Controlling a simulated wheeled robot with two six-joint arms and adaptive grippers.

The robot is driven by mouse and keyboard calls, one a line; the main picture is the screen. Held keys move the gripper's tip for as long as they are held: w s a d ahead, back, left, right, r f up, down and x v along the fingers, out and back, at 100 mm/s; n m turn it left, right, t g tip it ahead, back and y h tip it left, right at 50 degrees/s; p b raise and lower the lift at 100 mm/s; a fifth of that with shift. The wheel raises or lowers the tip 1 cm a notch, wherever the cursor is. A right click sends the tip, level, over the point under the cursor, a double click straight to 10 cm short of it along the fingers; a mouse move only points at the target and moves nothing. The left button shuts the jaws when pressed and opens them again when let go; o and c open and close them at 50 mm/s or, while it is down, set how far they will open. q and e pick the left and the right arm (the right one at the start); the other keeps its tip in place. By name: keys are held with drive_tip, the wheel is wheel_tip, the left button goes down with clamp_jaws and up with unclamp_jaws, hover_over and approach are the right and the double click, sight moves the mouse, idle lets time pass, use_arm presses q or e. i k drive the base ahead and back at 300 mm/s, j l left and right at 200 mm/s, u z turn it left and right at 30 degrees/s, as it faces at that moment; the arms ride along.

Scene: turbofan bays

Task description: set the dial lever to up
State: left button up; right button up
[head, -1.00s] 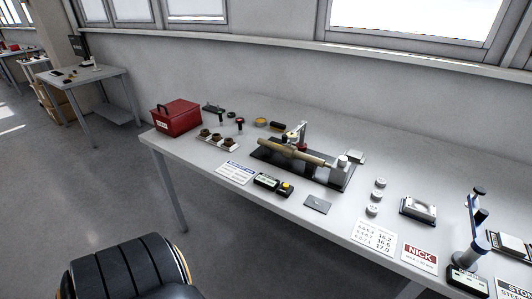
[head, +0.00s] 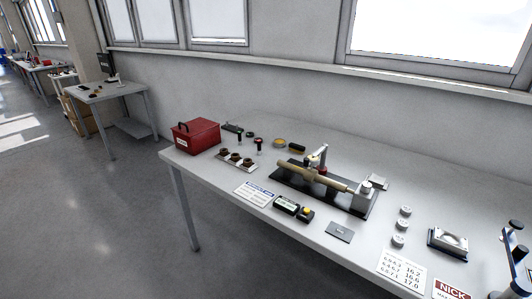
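A black bench fixture (head: 284,182) lies on the long grey bench and carries a tan shaft (head: 310,174) lying lengthwise. A small metal upright with an arm (head: 317,157) stands behind the shaft, with a dark red part at its foot. It may hold the dial and its lever, but the lever is too small to make out and its position cannot be told. A grey block with a round top (head: 364,191) stands at the fixture's right end. Neither of my grippers is in view.
On the bench (head: 215,175) are a red toolbox (head: 195,136), a tray of brown parts (head: 236,160), a black box with a yellow button (head: 306,213), several grey discs (head: 402,225) and a blue-and-black stand (head: 514,245) at right. The floor (head: 100,220) at left is clear.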

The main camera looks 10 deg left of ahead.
sight(314, 160)
drive_tip(key=j+z, duration=0.25)
drive_tip(key=z, duration=0.15)
drive_tip(key=k+j+z, duration=0.1)
drive_tip(key=z, duration=0.3)
drive_tip(key=k+j+z, duration=0.1)
drive_tip(key=j+z, duration=0.2)
drive_tip(key=z, duration=0.15)
